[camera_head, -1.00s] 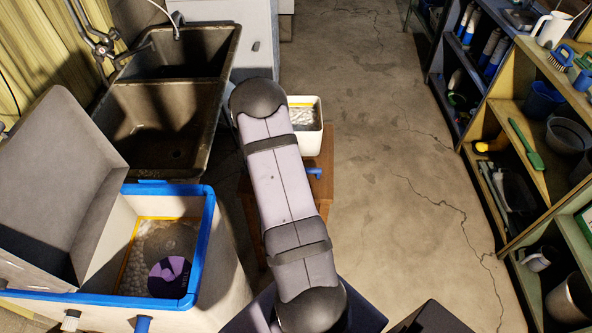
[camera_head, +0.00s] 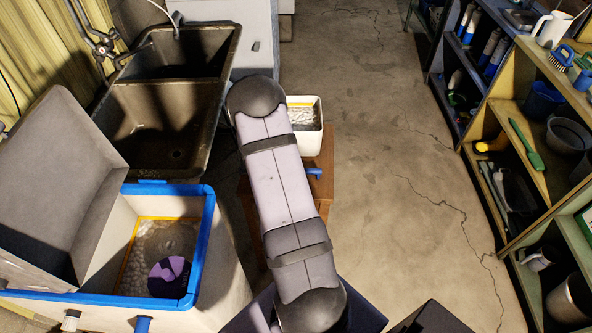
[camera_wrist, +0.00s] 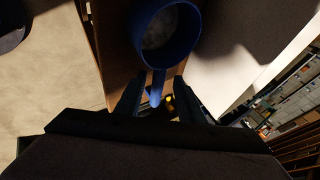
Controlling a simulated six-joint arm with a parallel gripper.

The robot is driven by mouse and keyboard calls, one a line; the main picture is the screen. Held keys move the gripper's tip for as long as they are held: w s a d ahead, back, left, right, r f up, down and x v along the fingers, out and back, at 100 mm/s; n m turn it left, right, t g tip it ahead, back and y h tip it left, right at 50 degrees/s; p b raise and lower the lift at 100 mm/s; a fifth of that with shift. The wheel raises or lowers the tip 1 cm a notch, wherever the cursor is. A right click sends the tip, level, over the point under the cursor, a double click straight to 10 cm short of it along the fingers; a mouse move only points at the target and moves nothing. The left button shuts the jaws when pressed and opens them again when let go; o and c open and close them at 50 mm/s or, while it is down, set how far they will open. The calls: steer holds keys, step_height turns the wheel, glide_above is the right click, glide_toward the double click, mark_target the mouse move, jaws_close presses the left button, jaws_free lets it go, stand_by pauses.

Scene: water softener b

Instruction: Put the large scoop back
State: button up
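In the wrist view, a blue scoop (camera_wrist: 166,52) shows its round bowl, with a greyish inside, and a straight handle pointing towards me. My gripper (camera_wrist: 159,82) has its two dark fingers apart, one on each side of the handle, with gaps visible; I cannot tell whether either finger touches it. In the head view my arm hides the gripper and most of the area around it. A small blue piece (camera_head: 314,171) sticks out beside my arm over the wooden stand; I cannot tell if it is part of this scoop.
A white bin (camera_head: 312,124) of pale pellets stands behind my arm by the wooden stand (camera_head: 327,190). An open blue-rimmed tank (camera_head: 208,235) at left holds pellets and a purple round part (camera_head: 168,280). Sinks (camera_head: 160,120) are behind it. Shelves (camera_head: 540,180) line the right; the floor between is clear.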

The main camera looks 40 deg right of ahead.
steer(key=v, duration=1.1)
steer(key=shift+d, duration=0.1)
